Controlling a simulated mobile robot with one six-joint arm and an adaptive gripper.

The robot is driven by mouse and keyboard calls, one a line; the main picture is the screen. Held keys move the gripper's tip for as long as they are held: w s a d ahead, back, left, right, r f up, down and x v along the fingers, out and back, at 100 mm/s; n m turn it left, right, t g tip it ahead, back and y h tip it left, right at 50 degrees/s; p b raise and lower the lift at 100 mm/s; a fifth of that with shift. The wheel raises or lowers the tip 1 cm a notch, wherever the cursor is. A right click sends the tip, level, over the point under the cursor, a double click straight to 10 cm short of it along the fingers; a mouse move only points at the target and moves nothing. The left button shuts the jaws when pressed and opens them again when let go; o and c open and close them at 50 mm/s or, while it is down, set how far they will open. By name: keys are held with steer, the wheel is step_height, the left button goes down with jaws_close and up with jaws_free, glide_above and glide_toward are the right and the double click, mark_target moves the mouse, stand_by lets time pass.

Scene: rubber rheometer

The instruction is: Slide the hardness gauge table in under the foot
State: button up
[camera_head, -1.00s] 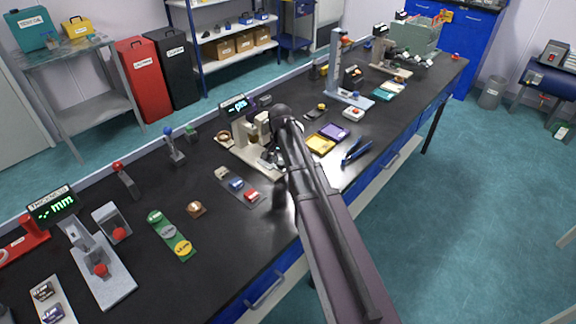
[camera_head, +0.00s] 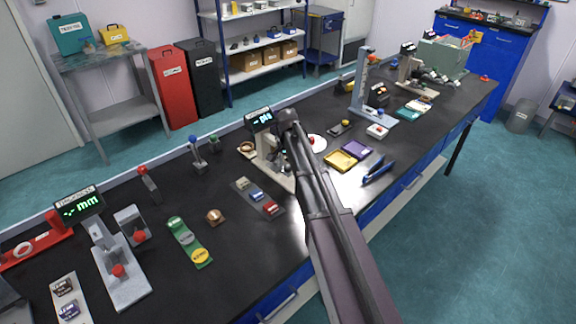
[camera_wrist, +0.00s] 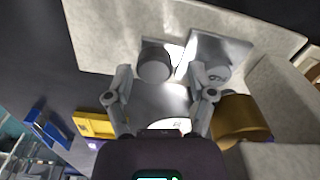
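The hardness gauge (camera_head: 265,150) is a beige stand with a lit "pts" display (camera_head: 258,119) behind it, about mid-bench in the head view. My arm hides part of it. In the wrist view its pale base (camera_wrist: 100,40) spans the top, with a brass-coloured round part (camera_wrist: 240,120) at right. A dark grey cylinder (camera_wrist: 155,65) and a light square plate (camera_wrist: 215,52) show over the base; I cannot tell surely which belongs to the table. My gripper (camera_wrist: 160,78) has its fingers apart, with the cylinder seen between and beyond the tips. Contact cannot be told.
A card with blue and red blocks (camera_head: 257,198) lies in front of the gauge. The thickness gauge (camera_head: 120,265) stands at left.

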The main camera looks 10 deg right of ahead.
steer(key=shift+s, duration=0.15)
steer(key=shift+s+d, duration=0.45)
steer(key=shift+s, duration=0.25)
steer(key=s+d, duration=0.1)
steer(key=s, duration=0.2)
steer(key=s+d, duration=0.4)
steer(key=s, duration=0.1)
steer(key=shift+s+d, duration=0.2)
steer(key=shift+s, duration=0.1)
steer(key=shift+w+r+p, duration=0.2)
steer(key=shift+r+p, duration=0.5)
step_height(320, 180, up, 12)
steer(key=r+p, duration=0.1)
steer(key=p, duration=1.2)
steer(key=s+a+f+n+b, duration=0.2)
steer(key=s+n, duration=0.2)
steer(key=s, duration=0.4)
steer(key=s+a+f+n+b, duration=0.2)
steer(key=s+f+n+b, duration=0.1)
steer(key=s, duration=0.6)
steer(key=shift+s+n, duration=0.3)
steer(key=shift+n, duration=0.4)
steer(key=shift+w+r, duration=0.1)
steer(key=w+d+r+n+p, duration=0.1)
steer(key=w+r+p, duration=0.1)
steer(key=w, duration=0.7)
steer(key=w+d+r+n+p, duration=0.2)
steer(key=w, duration=0.7)
steer(key=shift+w+n, duration=0.2)
steer(key=shift+n, duration=0.1)
